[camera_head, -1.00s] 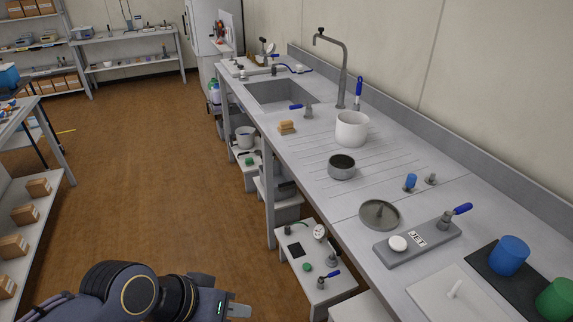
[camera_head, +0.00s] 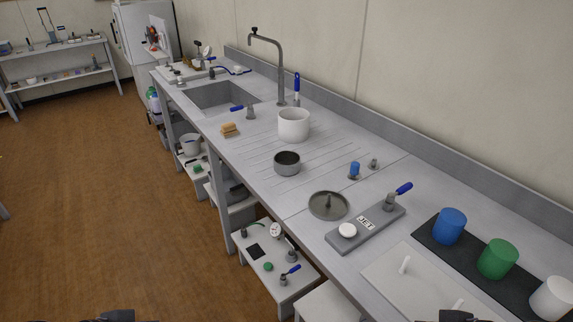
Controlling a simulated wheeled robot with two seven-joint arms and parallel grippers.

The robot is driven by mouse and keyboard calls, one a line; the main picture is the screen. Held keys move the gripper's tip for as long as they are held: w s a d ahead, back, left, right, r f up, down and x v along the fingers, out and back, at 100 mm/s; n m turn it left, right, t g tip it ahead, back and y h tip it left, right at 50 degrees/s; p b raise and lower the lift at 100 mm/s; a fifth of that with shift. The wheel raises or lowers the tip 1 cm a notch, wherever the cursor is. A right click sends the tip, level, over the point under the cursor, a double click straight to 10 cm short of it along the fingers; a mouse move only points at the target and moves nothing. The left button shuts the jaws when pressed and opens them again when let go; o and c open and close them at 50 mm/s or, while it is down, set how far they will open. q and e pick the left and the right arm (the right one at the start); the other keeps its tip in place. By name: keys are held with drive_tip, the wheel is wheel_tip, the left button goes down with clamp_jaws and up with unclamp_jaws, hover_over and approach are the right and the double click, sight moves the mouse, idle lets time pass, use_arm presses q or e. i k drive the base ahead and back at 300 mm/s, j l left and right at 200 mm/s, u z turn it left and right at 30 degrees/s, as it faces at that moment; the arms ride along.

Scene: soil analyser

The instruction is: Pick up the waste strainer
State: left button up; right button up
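No thing in view is clearly marked as the waste strainer. A round grey disc with an upright knob (camera_head: 328,206) lies on the counter in front of the JET block, and it may be the strainer. A small grey metal cup with a dark inside (camera_head: 287,168) stands on the grooved drainboard behind it. The sink basin (camera_head: 215,98) is farther back, and its bottom is partly hidden. Only dark parts of my arms show at the bottom edge. The fingers of both my grippers are out of the picture, and nothing on the counter is touched.
A white pot (camera_head: 293,124), a tan sponge (camera_head: 229,130) and a tall tap (camera_head: 276,65) stand near the drainboard. The JET block (camera_head: 368,226) and blue (camera_head: 449,225), green (camera_head: 497,258) and white (camera_head: 551,297) cups are at the right. The brown floor at left is open.

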sight(286, 163)
drive_tip(key=i+j+z, duration=0.1)
drive_tip(key=z, duration=0.3)
drive_tip(key=i+j+z, duration=0.1)
drive_tip(key=z, duration=0.25)
drive_tip(key=i+j+z, duration=0.1)
drive_tip(key=j, duration=0.25)
drive_tip(key=i+j+z, duration=0.1)
drive_tip(key=i+j, duration=0.15)
drive_tip(key=j, duration=0.15)
drive_tip(key=i+j+z, duration=0.15)
drive_tip(key=j, duration=0.25)
drive_tip(key=i+j+z, duration=0.1)
drive_tip(key=j, duration=0.3)
drive_tip(key=i+j+z, duration=0.1)
drive_tip(key=j, duration=0.3)
drive_tip(key=i+j, duration=0.1)
drive_tip(key=j, duration=0.3)
drive_tip(key=i+j, duration=0.1)
drive_tip(key=j, duration=0.3)
